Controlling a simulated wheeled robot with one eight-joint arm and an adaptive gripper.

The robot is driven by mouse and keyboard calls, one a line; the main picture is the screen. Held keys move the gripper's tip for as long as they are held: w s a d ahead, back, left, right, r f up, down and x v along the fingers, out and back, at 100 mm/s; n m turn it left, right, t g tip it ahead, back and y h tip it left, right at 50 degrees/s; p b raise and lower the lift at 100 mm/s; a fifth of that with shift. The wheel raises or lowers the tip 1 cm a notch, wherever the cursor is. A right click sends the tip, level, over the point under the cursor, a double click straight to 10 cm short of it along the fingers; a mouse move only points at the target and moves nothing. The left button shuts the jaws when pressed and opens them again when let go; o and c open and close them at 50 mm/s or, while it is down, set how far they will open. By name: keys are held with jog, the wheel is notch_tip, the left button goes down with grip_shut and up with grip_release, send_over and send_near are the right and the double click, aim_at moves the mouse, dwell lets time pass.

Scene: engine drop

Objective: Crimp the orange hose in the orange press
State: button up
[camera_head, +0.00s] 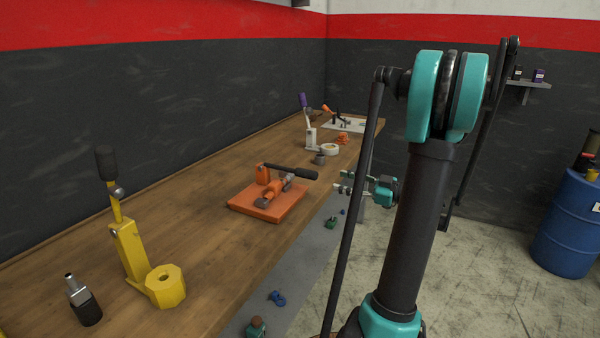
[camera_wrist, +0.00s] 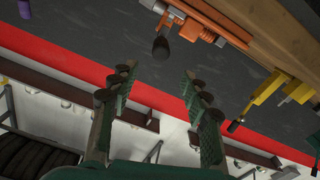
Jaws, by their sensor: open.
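The orange press (camera_head: 265,204) lies on the wooden bench, with an orange upright, a black-gripped lever (camera_head: 291,172) reaching right and a grey-ended orange part across its base. I cannot tell whether that part is the orange hose. In the wrist view the press (camera_wrist: 222,20) is at the top, upside down, and its black lever grip (camera_wrist: 160,48) points toward the camera. My gripper (camera_head: 342,182) is right of the press, beyond the bench edge, apart from the lever. In the wrist view its fingers (camera_wrist: 157,76) are spread and empty.
A yellow press (camera_head: 128,250) with a raised lever and a yellow octagonal piece (camera_head: 165,286) stand nearer, beside a black-and-silver fitting (camera_head: 84,300). A white press (camera_head: 310,138) and small orange piece (camera_head: 342,140) are farther along. A blue barrel (camera_head: 565,225) stands right.

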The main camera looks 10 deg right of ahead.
aim_at(299, 171)
jog(key=x, duration=1.7)
jog(key=shift+w+a, duration=0.1)
jog(key=shift+f, duration=0.1)
grip_shut()
